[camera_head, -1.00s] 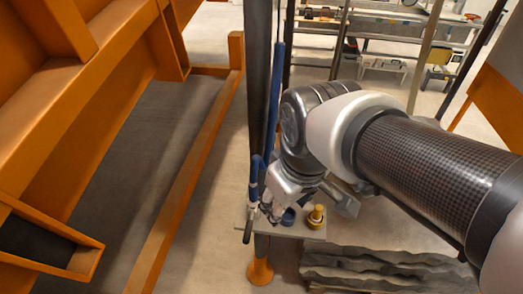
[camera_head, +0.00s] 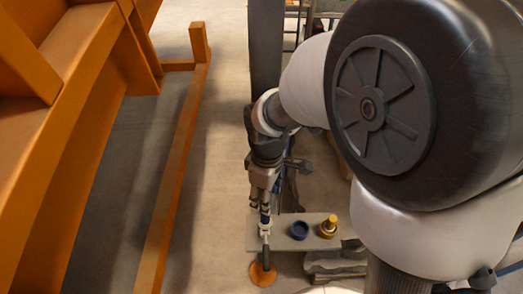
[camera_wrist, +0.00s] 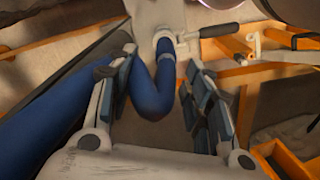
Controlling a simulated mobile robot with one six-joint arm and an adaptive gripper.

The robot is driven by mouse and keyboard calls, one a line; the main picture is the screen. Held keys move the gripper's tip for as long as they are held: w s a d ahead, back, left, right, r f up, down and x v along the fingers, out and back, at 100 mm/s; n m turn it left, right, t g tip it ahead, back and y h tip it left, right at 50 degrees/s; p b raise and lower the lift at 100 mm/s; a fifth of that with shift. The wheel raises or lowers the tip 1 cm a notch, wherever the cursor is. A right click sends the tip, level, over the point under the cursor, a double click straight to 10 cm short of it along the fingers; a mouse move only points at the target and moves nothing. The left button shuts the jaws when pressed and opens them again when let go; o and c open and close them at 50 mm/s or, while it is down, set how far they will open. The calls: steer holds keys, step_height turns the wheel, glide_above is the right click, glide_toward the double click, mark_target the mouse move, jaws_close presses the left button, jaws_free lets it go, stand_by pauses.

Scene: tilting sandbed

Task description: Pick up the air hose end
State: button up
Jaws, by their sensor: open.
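The air hose end shows in the wrist view as a blue hose (camera_wrist: 153,98) bent in a U, with a pale metal fitting (camera_wrist: 163,40) and a dark-gripped lever (camera_wrist: 220,30) at its far side. My gripper (camera_wrist: 160,60) is open, and its two padded fingers stand on either side of the hose bend, with gaps visible. In the head view my gripper (camera_head: 259,205) points down above the left end of a small shelf. A pale fitting with a dark handle (camera_head: 266,257) hangs just below it. Most of the hose is hidden there by my gripper and arm.
The small grey shelf (camera_head: 312,243) holds a blue ring (camera_head: 299,230) and a yellow brass-like part (camera_head: 329,226). A dark post (camera_head: 265,60) rises behind my wrist. A large orange frame (camera_head: 95,90) fills the left. Grey slabs (camera_head: 336,263) lie below the shelf.

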mark_target(265, 216)
step_height(265, 216, down, 3)
steer(key=f+b, duration=0.1)
steer(key=f, duration=0.1)
steer(key=s+f, duration=0.1)
steer(key=f, duration=0.1)
steer(key=shift+f+b, duration=0.1)
steer(key=shift+b, duration=0.3)
steer(key=shift+w+f, duration=0.1)
steer(key=shift+f, duration=0.4)
steer(key=shift+c, duration=0.3)
jaws_close()
